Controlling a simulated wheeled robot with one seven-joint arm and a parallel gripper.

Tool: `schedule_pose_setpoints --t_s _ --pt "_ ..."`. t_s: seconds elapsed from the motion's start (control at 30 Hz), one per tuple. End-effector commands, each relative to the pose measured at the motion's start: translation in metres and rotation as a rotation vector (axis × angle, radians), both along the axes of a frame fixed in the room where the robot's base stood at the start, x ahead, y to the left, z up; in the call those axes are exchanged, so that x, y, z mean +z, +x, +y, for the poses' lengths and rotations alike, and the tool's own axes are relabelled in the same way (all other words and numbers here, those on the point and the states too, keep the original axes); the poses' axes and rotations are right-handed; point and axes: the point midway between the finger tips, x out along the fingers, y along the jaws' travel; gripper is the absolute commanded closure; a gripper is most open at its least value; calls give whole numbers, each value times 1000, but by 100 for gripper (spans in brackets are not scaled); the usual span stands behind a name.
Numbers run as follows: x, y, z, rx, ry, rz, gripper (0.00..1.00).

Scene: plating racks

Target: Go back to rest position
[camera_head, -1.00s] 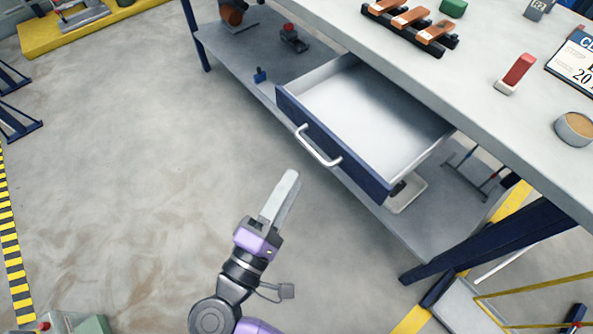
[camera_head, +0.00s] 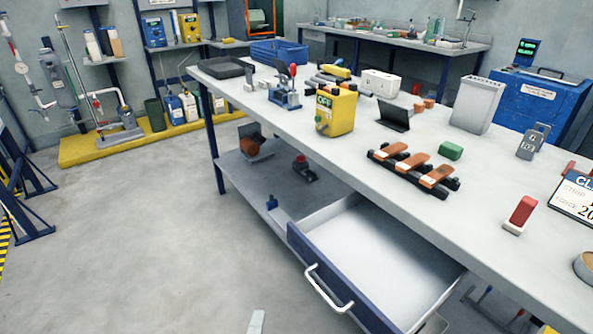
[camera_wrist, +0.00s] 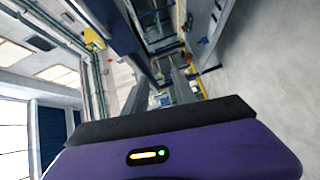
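My gripper shows only as a pale finger tip (camera_head: 256,322) at the bottom edge of the head view, over bare floor and left of the open drawer. In the wrist view my gripper (camera_wrist: 160,90) has its two grey fingers apart, with nothing seen between them. The drawer (camera_head: 335,282) under the workbench is pulled out. Its visible inside is white and empty. My finger tip is apart from the drawer and its handle (camera_head: 325,290). The rest of my arm is out of the head view.
The workbench (camera_head: 360,140) carries a yellow box (camera_head: 336,112), a black rack with orange pieces (camera_head: 412,170), a green block (camera_head: 451,150) and a red-and-white block (camera_head: 520,214). A lower shelf (camera_head: 245,180) is below. The floor (camera_head: 130,240) at left is clear.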

Motion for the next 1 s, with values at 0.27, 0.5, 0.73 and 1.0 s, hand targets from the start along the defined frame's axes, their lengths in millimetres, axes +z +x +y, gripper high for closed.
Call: schedule_pose_setpoints --t_s 0.27,0.5,0.73,1.0 --pt "-62 -53 -18 270 460 252 68" --pt "-44 -111 -72 318 887 290 68" --pt "4 -162 -145 252 1219 200 68" --pt "51 -216 -227 82 1435 64 68"
